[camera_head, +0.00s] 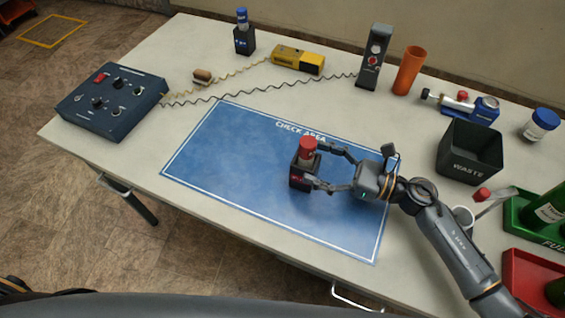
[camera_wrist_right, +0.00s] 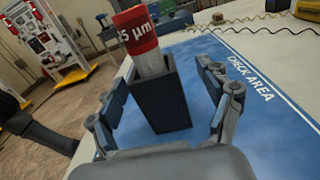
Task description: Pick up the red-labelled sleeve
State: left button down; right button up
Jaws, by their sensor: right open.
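The red-labelled sleeve (camera_head: 307,147) stands upright in a small dark square holder (camera_head: 300,180) on the blue check area mat (camera_head: 235,160). In the right wrist view the sleeve (camera_wrist_right: 137,38) shows a red band with white print reading "5 µm" and a clear ribbed lower part going into the holder (camera_wrist_right: 160,100). My right gripper (camera_head: 314,164) comes in from the right. It is open, with one finger on each side of the sleeve and holder; its fingers (camera_wrist_right: 162,88) show apart in the right wrist view. Contact cannot be told. My left gripper is not in view.
A blue-labelled sleeve in a holder (camera_head: 244,40), a yellow device (camera_head: 298,60), a black upright unit (camera_head: 371,62) and an orange cup (camera_head: 408,72) line the back. The control box (camera_head: 108,100) is left, the waste bin (camera_head: 468,152) right. The mat's left half is clear.

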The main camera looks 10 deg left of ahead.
jog(key=shift+a, duration=0.2)
jog(key=shift+a+r+p, duration=0.15)
jog(key=shift+a+p, duration=0.15)
jog(key=shift+p, duration=0.1)
jog(key=p+x, duration=0.1)
jog(key=x, duration=0.1)
jog(key=p+x, duration=0.1)
jog(key=x, duration=0.1)
jog(key=shift+s+a+r, duration=0.1)
jog(key=shift+s+a, duration=0.05)
jog(key=shift+a, duration=0.8)
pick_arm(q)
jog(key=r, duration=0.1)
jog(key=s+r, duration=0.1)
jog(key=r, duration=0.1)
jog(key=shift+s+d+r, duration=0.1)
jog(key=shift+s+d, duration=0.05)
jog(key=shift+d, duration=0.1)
pick_arm(e)
jog(key=c, duration=1.3)
jog(key=shift+c, duration=0.3)
